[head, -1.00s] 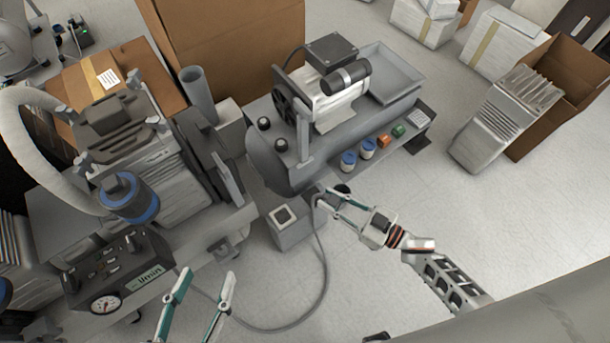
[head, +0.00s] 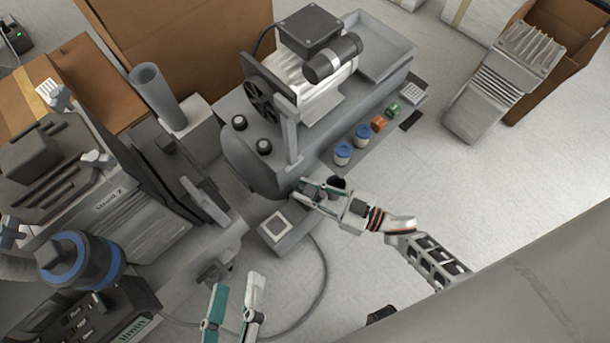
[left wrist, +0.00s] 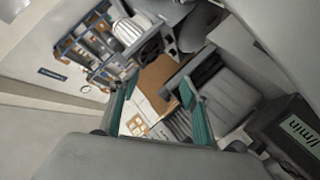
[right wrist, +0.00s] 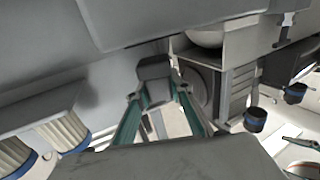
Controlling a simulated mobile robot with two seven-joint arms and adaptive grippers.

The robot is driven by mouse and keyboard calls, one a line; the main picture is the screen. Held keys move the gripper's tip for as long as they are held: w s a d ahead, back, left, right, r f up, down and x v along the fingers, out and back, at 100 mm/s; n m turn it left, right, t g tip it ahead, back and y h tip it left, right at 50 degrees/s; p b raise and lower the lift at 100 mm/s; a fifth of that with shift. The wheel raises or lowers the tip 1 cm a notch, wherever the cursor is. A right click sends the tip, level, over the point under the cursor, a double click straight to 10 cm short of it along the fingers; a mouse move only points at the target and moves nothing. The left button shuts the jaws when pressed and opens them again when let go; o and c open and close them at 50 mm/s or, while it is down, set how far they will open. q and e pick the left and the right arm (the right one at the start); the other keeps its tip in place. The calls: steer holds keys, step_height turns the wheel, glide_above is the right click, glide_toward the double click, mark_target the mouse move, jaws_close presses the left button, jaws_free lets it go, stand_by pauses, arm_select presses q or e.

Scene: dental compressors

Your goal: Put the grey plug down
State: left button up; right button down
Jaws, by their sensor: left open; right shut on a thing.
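The grey plug (right wrist: 154,80) is a dark grey block between the fingertips of my right gripper (right wrist: 155,98) in the right wrist view. In the head view my right gripper (head: 312,193) is at the near edge of the compressor, just above a grey box with a square socket-like face (head: 277,223). The plug is mostly hidden by the fingers there. A grey cable (head: 325,275) curves across the floor below the box. My left gripper (head: 233,308) is open and empty at the bottom of the head view; its fingers also show in the left wrist view (left wrist: 160,100).
The compressor (head: 265,135) with its motor stands behind my right gripper. Blue-topped jars (head: 343,153) and small orange and green parts lie along its front ledge. A machine with a blue-ringed cylinder (head: 80,260) fills the left. Floor at the right (head: 480,190) is clear.

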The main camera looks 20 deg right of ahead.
steer(key=shift+w+a+f, duration=0.1)
steer(key=shift+f, duration=0.5)
steer(key=shift+w+r, duration=0.2)
arm_select(q)
steer(key=shift+w+d+r+n, duration=0.1)
steer(key=shift+w+d+n, duration=0.15)
steer(key=shift+d+n, duration=0.4)
steer(key=shift+a, duration=0.1)
arm_select(e)
steer(key=shift+f, duration=0.2)
steer(key=shift+f, duration=0.35)
steer(key=shift+f, duration=0.1)
steer(key=c, duration=1.8)
jaws_free()
